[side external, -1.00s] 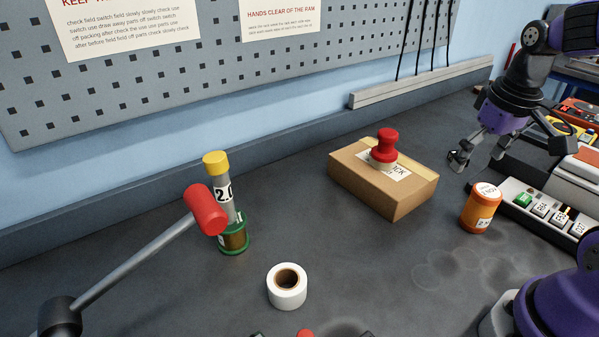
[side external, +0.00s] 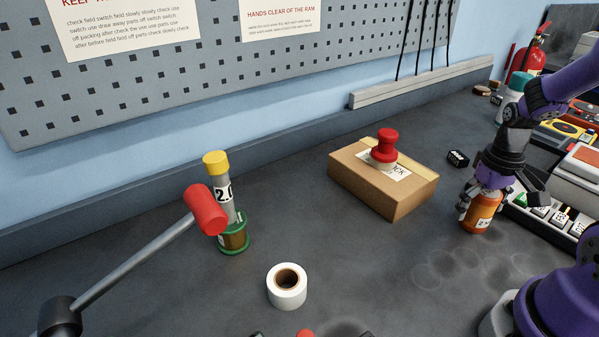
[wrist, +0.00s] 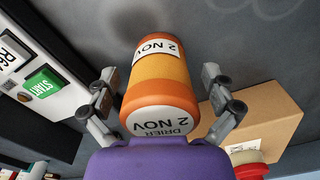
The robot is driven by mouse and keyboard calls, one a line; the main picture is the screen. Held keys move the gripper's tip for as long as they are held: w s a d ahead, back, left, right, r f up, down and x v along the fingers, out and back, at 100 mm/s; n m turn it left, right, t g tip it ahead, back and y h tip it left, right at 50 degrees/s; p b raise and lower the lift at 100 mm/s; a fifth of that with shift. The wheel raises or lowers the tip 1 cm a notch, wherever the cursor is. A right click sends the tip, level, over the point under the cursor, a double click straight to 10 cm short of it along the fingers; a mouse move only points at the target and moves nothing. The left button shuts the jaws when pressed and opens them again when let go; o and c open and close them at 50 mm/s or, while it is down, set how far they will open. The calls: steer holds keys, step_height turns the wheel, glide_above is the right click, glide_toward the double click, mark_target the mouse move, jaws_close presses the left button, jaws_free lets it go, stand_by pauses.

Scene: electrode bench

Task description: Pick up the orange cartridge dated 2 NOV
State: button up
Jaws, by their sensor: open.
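The orange cartridge (side external: 481,213) stands upright on the dark bench at the right of the side view. In the wrist view the cartridge (wrist: 158,85) fills the middle, with white labels reading "2 NOV" on its side and "DRIER 2 NOV" on its cap. My gripper (side external: 480,208) has come down over the cartridge from above. In the wrist view my open gripper (wrist: 160,90) has one finger on each side of it, with a small gap visible at the fingertips. The cartridge's top is hidden by my gripper in the side view.
A cardboard box (side external: 400,202) with a red-handled stamp (side external: 384,147) stands left of the cartridge. A panel with a green START button (wrist: 42,87) lies on its other side. A white tape roll (side external: 287,289) and a small black block (side external: 458,158) are on the bench.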

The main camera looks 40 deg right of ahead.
steer(key=shift+f, duration=0.2)
steer(key=c, duration=1.3)
steer(key=shift+r, duration=0.1)
